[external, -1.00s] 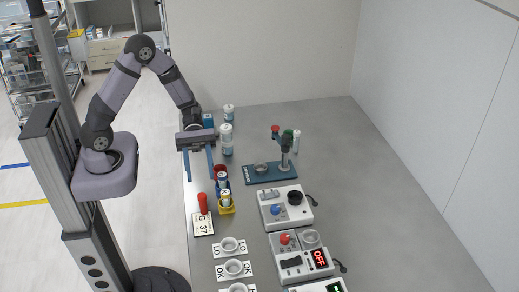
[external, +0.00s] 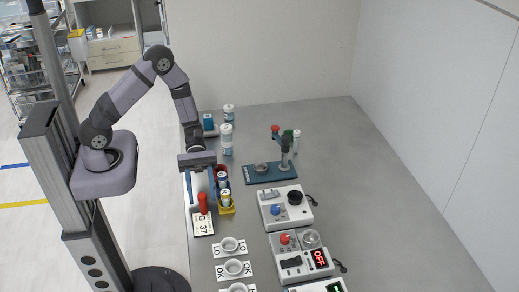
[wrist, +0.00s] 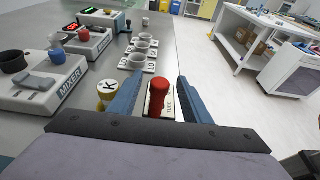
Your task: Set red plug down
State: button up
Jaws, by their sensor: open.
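In the wrist view the red plug (wrist: 158,98) shows between the spread fingers of my gripper (wrist: 160,80), with a visible gap on each side. I cannot tell how far the fingertips are above the table. The plug's base is partly hidden by my gripper's body in the wrist view.
A yellow holder with a cup-like vial (external: 226,200) stands close on the right of my gripper, with blue and red holders just behind. The mixer box (external: 285,208) is further right.

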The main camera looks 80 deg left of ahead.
aim_at(202, 200)
jog(key=shift+p+x, duration=0.85)
jog(key=shift+x, duration=1.6)
grip_shut()
